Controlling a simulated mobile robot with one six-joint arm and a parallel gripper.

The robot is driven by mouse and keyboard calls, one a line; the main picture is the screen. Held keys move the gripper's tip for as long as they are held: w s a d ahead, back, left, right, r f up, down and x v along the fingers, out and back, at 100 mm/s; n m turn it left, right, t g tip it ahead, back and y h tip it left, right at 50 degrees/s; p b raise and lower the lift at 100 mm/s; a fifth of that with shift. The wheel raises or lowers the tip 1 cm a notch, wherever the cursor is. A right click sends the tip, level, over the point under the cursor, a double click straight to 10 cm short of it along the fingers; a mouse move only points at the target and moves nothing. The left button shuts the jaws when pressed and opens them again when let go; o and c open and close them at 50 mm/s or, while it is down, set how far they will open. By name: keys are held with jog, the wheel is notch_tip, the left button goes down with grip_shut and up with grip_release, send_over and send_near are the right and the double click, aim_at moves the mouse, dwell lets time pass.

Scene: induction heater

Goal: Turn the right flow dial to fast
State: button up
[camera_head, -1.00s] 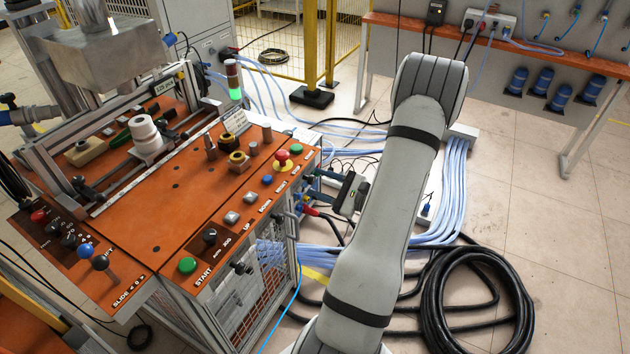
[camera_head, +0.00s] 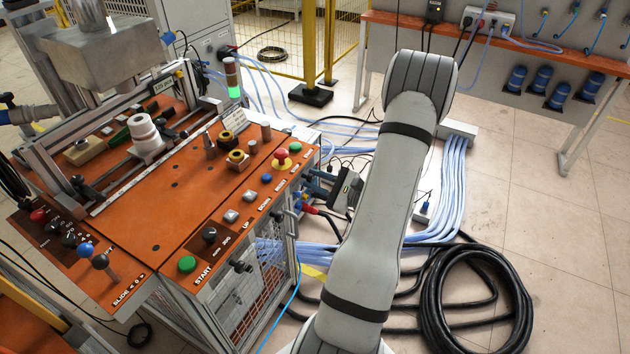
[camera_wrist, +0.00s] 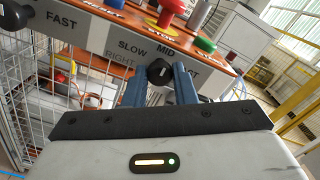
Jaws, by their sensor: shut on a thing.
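The right flow dial (camera_wrist: 159,71) is a small black knob with a white mark, on the machine's grey side rail under the labels SLOW, MID and FAST. The mark appears to point up, roughly toward MID, but it is small. My gripper (camera_wrist: 162,78) has its two blue fingers on either side of the knob and is shut on it. My gripper hides part of the FAST label and the lower rail. In the head view, my gripper (camera_head: 318,184) is at the machine's right side, and the dial cannot be made out there.
Above the rail are a red emergency button (camera_wrist: 172,6) and a green button (camera_wrist: 205,45). A wire mesh cage (camera_wrist: 25,95) is below. Blue hoses (camera_head: 450,190) and a black cable coil (camera_head: 475,300) lie on the floor.

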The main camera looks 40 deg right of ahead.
jog(key=shift+m, duration=0.3)
jog(key=m+p, duration=0.2)
jog(key=m, duration=0.3)
jog(key=shift+r+p, duration=0.1)
jog(key=shift+p, duration=0.2)
jog(key=m+p, duration=0.2)
jog(key=m, duration=0.4)
jog(key=shift+p, duration=0.35)
jog(key=shift+a+m, duration=0.1)
jog(key=shift+m, duration=0.2)
jog(key=o, duration=1)
